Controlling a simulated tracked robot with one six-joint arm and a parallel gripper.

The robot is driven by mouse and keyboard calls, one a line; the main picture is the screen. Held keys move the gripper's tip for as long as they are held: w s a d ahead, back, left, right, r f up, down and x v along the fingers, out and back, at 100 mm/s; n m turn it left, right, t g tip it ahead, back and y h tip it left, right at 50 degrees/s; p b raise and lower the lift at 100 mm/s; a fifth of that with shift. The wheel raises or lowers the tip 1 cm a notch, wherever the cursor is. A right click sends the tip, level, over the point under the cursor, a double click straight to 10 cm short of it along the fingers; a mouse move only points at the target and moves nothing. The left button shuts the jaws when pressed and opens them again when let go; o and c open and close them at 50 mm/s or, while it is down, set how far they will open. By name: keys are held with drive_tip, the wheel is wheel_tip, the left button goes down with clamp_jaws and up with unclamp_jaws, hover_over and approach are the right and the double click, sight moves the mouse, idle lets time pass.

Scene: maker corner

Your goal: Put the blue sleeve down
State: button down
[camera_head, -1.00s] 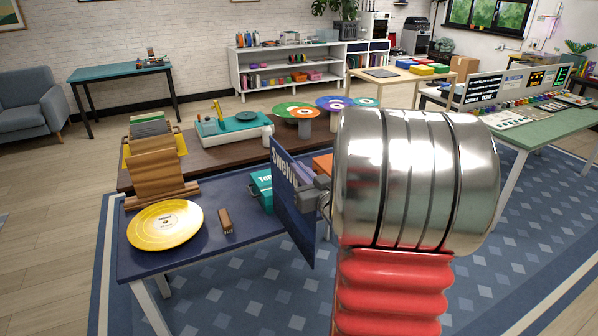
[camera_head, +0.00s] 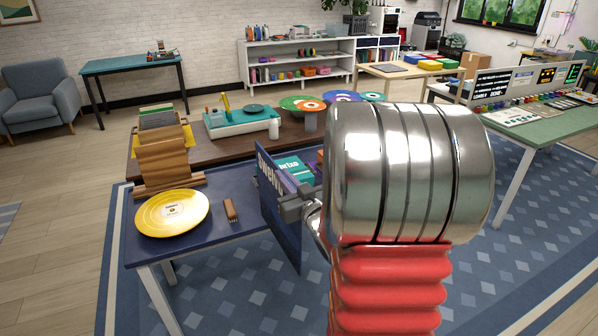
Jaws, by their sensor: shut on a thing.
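The blue sleeve (camera_head: 279,215) is a thin, dark blue square with pale lettering along its upper edge. It stands nearly upright at the right end of the dark blue table (camera_head: 222,237), its lower part hanging past the table's front edge. My gripper (camera_head: 291,207) is shut on its right side. My large metal and red arm hides the right end of the table and whatever lies behind it.
A yellow disc (camera_head: 172,213) and a small brown brush-like block (camera_head: 231,210) lie on the blue table. A wooden rack (camera_head: 166,165) stands behind them. Teal and orange items sit just behind the sleeve. The tabletop between block and sleeve is clear.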

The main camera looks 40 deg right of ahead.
drive_tip(key=w+a+f+n+y, duration=0.1)
drive_tip(key=w+a+f, duration=0.2)
drive_tip(key=a, duration=0.6)
drive_tip(key=w+a+f+y, duration=0.1)
drive_tip(key=w+a+f, duration=0.2)
drive_tip(key=a, duration=0.7)
drive_tip(key=w+a+f+n+y, duration=0.1)
drive_tip(key=w+a+f+y, duration=0.1)
drive_tip(key=a, duration=0.8)
wheel_tip(320, 180, down, 2)
drive_tip(key=shift+w+f+n, duration=0.15)
drive_tip(key=shift+w+n, duration=0.15)
drive_tip(key=shift+w, duration=0.5)
